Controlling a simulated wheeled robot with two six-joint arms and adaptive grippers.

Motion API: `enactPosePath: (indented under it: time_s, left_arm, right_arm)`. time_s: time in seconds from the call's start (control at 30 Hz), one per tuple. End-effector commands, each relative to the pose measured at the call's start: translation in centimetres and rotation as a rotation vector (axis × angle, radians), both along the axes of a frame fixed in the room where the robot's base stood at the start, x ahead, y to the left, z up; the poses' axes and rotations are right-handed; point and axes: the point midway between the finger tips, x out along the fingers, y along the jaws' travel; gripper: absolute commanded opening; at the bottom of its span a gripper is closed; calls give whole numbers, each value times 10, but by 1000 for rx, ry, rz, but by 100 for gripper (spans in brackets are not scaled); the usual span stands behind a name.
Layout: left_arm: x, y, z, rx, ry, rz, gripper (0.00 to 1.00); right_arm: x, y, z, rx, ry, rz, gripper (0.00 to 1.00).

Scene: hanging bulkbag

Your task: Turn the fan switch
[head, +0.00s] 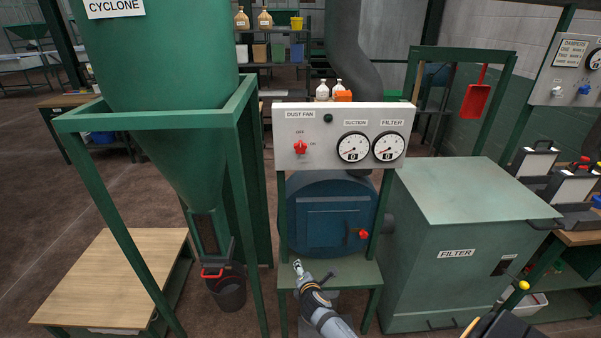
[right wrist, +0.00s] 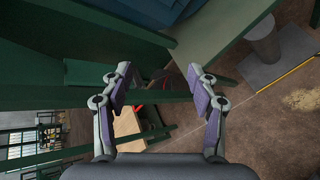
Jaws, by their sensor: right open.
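The fan switch (head: 300,147) is a small red knob on the left of the grey panel (head: 340,112), under the DUST FAN label. It stands between an OFF mark at its upper left and an ON mark at its right; its exact setting is too small to tell. My right gripper (head: 298,267) is well below the switch, in front of the green stand under the panel. In the right wrist view this gripper (right wrist: 158,80) is open, with nothing between its fingers. The switch is not in that view. My left gripper is not in view.
Two gauges (head: 371,148) sit right of the switch. A blue fan housing (head: 335,208) with a red knob (head: 363,234) lies below the panel. The green cyclone frame (head: 245,130) stands close on the left, the filter cabinet (head: 460,235) on the right.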

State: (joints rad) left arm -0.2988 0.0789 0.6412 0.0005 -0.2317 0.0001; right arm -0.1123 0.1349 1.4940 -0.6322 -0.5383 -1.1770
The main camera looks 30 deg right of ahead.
Motion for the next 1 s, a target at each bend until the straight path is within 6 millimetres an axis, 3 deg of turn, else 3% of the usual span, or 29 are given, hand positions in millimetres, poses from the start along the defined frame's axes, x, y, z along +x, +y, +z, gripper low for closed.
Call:
enactPosePath:
  time_s: [0.03, 0.1, 0.2, 0.3, 0.33, 0.43, 0.67, 1.0]
  left_arm:
    - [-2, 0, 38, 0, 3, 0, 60]
    - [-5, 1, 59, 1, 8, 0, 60]
    - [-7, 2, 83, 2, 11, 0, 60]
    - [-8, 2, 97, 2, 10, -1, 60]
    - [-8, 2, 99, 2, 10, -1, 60]
    - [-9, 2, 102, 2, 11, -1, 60]
    - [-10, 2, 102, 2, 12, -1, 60]
    - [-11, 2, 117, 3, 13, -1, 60]
  right_arm:
    - [20, -4, 85, -130, -40, 46, 60]
    - [39, -10, 170, -328, -78, 94, 60]
    - [52, -16, 273, -571, -112, 117, 60]
    - [53, -20, 343, -743, -128, 110, 60]
    - [53, -21, 357, -778, -129, 107, 60]
    - [51, -22, 383, -851, -130, 98, 60]
    - [55, -25, 387, -870, -130, 97, 60]
    - [113, -60, 388, -867, -129, 95, 60]
